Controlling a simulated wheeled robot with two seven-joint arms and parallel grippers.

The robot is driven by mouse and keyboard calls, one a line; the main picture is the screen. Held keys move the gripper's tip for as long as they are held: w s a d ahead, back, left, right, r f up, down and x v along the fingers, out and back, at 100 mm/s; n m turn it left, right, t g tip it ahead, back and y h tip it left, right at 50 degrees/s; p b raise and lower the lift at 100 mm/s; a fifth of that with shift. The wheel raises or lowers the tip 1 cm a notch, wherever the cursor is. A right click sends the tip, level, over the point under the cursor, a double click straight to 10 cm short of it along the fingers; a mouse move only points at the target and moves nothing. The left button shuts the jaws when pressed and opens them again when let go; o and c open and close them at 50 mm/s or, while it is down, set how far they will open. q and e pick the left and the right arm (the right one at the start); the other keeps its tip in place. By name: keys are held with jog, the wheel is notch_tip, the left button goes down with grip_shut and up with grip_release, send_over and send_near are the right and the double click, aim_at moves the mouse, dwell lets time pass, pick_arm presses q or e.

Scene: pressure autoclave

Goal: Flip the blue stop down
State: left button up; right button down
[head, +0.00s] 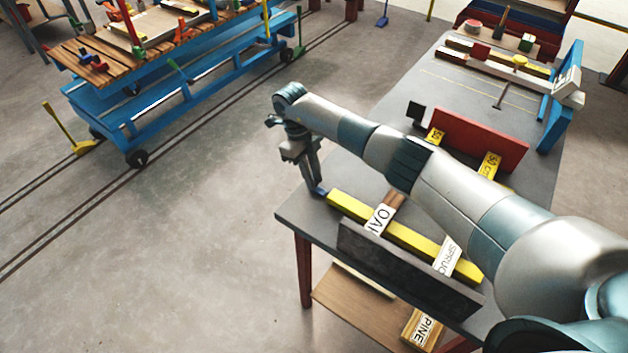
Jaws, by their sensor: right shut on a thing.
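My right arm reaches in from the right across the grey table (400,100). My right gripper (315,183) points down at the table's near left corner. It is shut on a small blue piece, the blue stop (319,191), at the left end of a yellow bar (400,236). The fingers hide most of the stop, so I cannot tell its exact tilt. My left gripper is not in view.
A dark plate (400,268) stands along the table's front, with labelled wooden pieces marked OAK (380,218) and SPRUCE (448,256). A red block (480,140) stands behind my arm. A larger blue bracket (562,95) is at the far right. A blue cart (180,105) stands at the back left; the floor between is clear.

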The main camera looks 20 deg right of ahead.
jog(key=c, duration=1.7)
grip_release()
jog(key=shift+o, duration=0.2)
jog(key=shift+b+v, duration=0.3)
jog(key=shift+v, duration=0.5)
jog(key=b+v, duration=0.4)
jog(key=v, duration=1.1)
jog(key=shift+a+r, duration=0.15)
jog(key=shift+r, duration=0.25)
jog(key=shift+f, duration=0.1)
